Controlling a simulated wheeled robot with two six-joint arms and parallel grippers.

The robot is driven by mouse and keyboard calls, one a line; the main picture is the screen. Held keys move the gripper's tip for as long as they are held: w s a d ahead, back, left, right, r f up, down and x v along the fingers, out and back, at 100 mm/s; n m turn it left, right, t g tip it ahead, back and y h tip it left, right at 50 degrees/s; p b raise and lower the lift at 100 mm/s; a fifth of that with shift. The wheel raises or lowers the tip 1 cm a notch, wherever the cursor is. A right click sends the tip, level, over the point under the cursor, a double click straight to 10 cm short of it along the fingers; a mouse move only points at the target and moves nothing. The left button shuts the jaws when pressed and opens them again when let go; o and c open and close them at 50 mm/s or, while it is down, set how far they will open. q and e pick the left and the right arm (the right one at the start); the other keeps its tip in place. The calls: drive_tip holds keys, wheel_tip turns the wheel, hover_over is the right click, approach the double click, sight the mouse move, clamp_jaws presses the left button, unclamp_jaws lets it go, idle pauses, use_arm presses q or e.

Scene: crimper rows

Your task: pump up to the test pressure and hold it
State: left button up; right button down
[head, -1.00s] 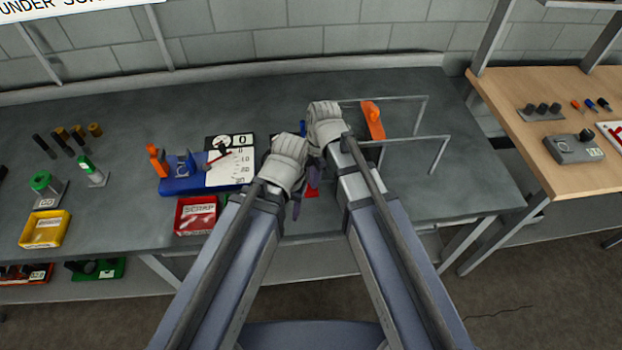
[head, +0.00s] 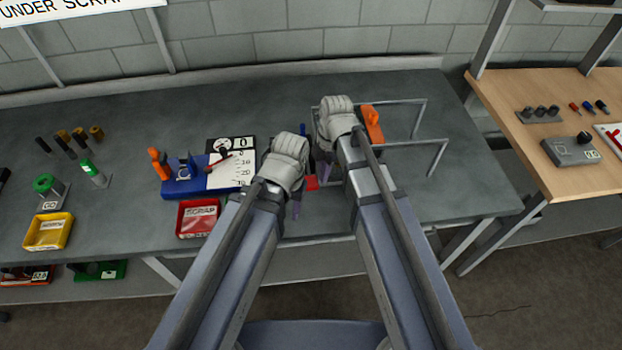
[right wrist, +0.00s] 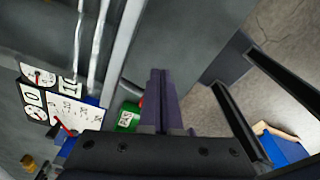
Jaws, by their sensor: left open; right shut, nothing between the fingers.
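A blue bench fixture (head: 183,187) with an upright orange handle (head: 158,163) stands left of my grippers. Beside it are a black panel with a round dial (head: 222,145), a "0" plate (head: 242,143) and a white scale sheet (head: 230,172) with a red pointer over it. The dial also shows in the right wrist view (right wrist: 38,76); its reading is too small to tell. My left gripper (head: 296,207) is open and empty, right of the panel. My right gripper (head: 325,177) is shut and empty; its fingers meet in the right wrist view (right wrist: 159,95). A red piece (head: 311,184) shows between the grippers.
A red scrap bin (head: 198,218) sits at the bench's front edge. A metal rail frame (head: 425,120) and an orange part (head: 372,122) stand behind my right arm. A green labelled block (right wrist: 127,118) shows in the right wrist view.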

wheel_tip(320, 180, up, 7)
drive_tip(key=p, duration=0.6)
drive_tip(key=shift+w+d, duration=0.2)
drive_tip(key=shift+d, duration=0.1)
idle(0.9)
drive_tip(key=a+r+p, duration=0.1)
drive_tip(key=s+a+p, duration=0.1)
drive_tip(key=a+r+p, duration=0.1)
drive_tip(key=shift+s+r, duration=0.3)
drive_tip(key=shift+r, duration=0.05)
drive_tip(key=shift+d+f, duration=0.1)
